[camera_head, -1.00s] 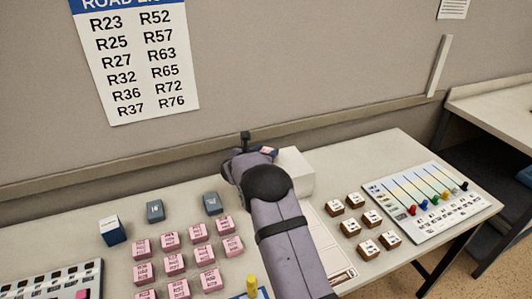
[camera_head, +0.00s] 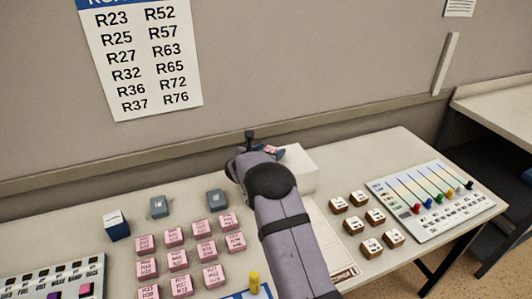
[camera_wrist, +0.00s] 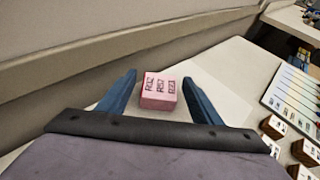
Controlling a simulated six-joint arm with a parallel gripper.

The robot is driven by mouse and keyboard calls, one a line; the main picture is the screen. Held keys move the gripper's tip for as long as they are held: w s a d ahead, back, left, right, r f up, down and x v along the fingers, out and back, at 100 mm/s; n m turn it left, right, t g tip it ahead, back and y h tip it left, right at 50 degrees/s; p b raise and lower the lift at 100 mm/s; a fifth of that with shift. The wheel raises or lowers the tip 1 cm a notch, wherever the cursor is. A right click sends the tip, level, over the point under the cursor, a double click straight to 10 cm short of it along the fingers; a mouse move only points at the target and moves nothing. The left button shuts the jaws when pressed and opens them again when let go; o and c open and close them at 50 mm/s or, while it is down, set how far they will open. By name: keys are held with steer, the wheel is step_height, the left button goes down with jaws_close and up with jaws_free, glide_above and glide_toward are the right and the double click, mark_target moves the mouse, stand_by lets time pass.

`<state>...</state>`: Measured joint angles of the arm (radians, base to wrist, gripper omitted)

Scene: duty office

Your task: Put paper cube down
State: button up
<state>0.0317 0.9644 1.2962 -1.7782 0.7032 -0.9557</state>
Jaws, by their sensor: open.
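A pink paper cube (camera_wrist: 160,92) with printed dark codes sits between the two blue fingers of my gripper (camera_wrist: 158,75) in the wrist view. The fingers are spread, with a gap on each side of the cube. In the head view only a bit of the cube (camera_head: 271,149) shows past my wrist, beside the white box (camera_head: 299,170). A pale surface is under and beside the cube in the wrist view; I cannot tell whether it is the box top or the desk.
Several pink cubes (camera_head: 176,259) stand in rows at the left, with grey-blue blocks (camera_head: 159,207) and a dark blue block (camera_head: 116,226) behind them. Brown-sided cubes (camera_head: 375,217) and a slider panel (camera_head: 441,212) are at the right. The wall (camera_head: 300,60) rises close behind.

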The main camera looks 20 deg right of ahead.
steer(key=shift+r, duration=0.2)
steer(key=shift+s+a, duration=0.2)
steer(key=shift+a, duration=0.1)
steer(key=b+v, duration=0.3)
steer(key=v, duration=0.8)
steer(key=shift+s+r, duration=0.15)
steer(key=s+f+m+g+y, duration=0.1)
steer(key=s+f+m+g, duration=0.2)
steer(key=s+m, duration=0.5)
steer(key=s+f+m+g+y, duration=0.2)
steer(key=s+f+m+g, duration=0.2)
steer(key=s, duration=0.8)
steer(key=s+a+f+m+g+y, duration=0.1)
steer(key=s+a+m+y, duration=0.1)
steer(key=s+m, duration=0.3)
steer(key=s+a+f+m+y, duration=0.1)
steer(key=s+a+m+y, duration=0.1)
steer(key=s+a+m, duration=0.3)
steer(key=s+a+f+m+g+y, duration=0.1)
steer(key=s+a+f+m+y, duration=0.1)
steer(key=s+m, duration=0.3)
steer(key=shift+s+a+g+y, duration=0.15)
steer(key=shift+s+a, duration=0.15)
steer(key=shift+s, duration=0.55)
steer(key=shift+s+a+g+y, duration=0.15)
steer(key=shift+s+a, duration=0.2)
steer(key=shift+s, duration=0.55)
